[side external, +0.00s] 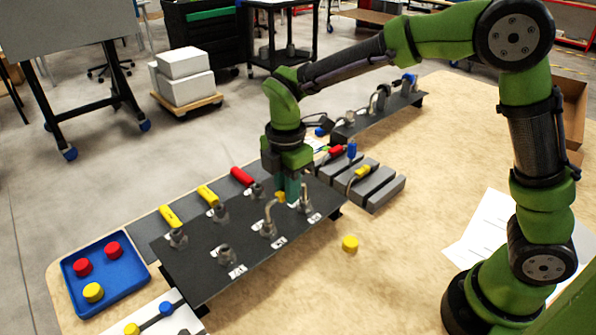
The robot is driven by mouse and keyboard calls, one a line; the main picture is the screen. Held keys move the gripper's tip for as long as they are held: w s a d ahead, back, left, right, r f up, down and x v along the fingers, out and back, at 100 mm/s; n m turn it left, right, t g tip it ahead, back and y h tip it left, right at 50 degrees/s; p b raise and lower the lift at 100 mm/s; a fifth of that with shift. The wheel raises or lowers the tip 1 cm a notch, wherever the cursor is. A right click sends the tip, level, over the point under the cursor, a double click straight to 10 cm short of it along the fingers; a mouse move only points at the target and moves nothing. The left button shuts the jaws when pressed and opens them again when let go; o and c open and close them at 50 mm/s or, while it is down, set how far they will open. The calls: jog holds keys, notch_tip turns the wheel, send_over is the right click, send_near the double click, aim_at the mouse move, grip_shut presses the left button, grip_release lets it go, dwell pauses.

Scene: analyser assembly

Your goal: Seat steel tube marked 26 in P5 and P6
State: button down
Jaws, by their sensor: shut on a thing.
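My gripper (291,191) points down over the right part of a black panel (195,268). It is shut on a bent steel tube (268,211) with a yellow piece on it, just below the jaws. The number on it is too small to read. The tube's near leg comes down at the middle front fitting (268,229). The other side is close to the right front fitting (305,206), partly hidden by the jaws. I cannot tell whether the ends are fully in. White labels (237,271) beside the fittings are not legible, so I cannot tell which are P5 and P6.
The left front fitting (225,251) looks empty. Yellow and red valve handles (209,195) line the panel's back. A grey slotted block (386,193) holds tagged tubes. A dark rack (375,118) stands behind. A yellow cap (350,243) lies on the table. A blue tray (118,289) holds caps.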

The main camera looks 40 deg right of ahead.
jog(key=shift+f, duration=0.35)
jog(key=c, duration=1)
grip_release()
jog(key=shift+o, duration=0.2)
jog(key=shift+r, duration=0.1)
notch_tip(320, 180, up, 17)
